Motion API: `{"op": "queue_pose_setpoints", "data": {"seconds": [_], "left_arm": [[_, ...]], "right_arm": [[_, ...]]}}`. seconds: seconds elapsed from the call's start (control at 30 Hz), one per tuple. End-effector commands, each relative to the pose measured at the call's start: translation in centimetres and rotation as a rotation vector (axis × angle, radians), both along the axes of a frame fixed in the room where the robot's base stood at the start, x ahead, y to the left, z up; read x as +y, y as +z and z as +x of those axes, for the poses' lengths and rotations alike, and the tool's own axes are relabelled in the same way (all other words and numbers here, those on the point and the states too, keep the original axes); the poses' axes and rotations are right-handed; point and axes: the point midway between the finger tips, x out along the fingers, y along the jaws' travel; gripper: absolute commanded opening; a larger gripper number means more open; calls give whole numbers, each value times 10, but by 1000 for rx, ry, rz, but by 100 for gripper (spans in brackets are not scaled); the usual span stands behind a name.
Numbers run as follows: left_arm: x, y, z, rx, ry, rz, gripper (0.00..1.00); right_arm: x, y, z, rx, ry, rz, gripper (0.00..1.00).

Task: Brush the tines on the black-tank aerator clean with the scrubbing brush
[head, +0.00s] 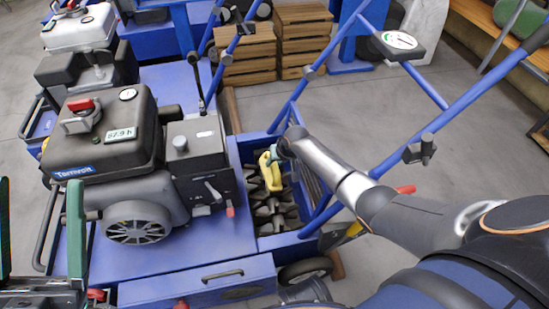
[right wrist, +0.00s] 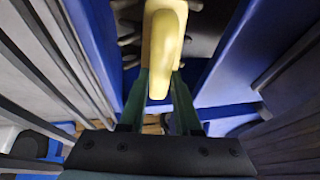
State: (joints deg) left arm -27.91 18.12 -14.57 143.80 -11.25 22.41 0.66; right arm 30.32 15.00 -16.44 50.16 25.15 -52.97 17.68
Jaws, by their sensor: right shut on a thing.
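The black-tank aerator (head: 105,140) stands at left centre, with a blue deck and an engine. Its grey tines (head: 278,215) show in the open blue housing (head: 287,240) at its right end. My right gripper (head: 274,156) is shut on the yellow scrubbing brush (head: 270,174), above and partly inside the housing. In the right wrist view the brush (right wrist: 164,45) sits between the green fingers (right wrist: 160,98). The bristles are hidden, so I cannot tell whether they touch the tines. My left gripper (head: 40,185) is open and empty at the lower left, in front of the engine.
A white-tank aerator (head: 80,30) stands behind at the left. Blue handlebars (head: 345,40) rise around the housing, close to my right arm. Wooden crates (head: 250,50) are stacked at the back. A wooden bench (head: 500,45) is at the right. Grey floor lies clear between.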

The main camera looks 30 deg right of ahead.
Motion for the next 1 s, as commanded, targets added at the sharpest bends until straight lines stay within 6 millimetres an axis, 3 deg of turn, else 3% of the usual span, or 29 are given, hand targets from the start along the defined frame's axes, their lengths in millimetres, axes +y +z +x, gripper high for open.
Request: {"op": "queue_pose_setpoints", "data": {"seconds": [0.03,0.53,1.0], "left_arm": [[0,8,0,0,0,0,71],[1,43,0,-1,4,-8,71],[1,45,0,-1,5,-9,71]], "right_arm": [[3,-2,-9,18,1,2,0],[11,-4,-40,20,2,3,0],[12,-7,-45,20,2,3,0]]}}
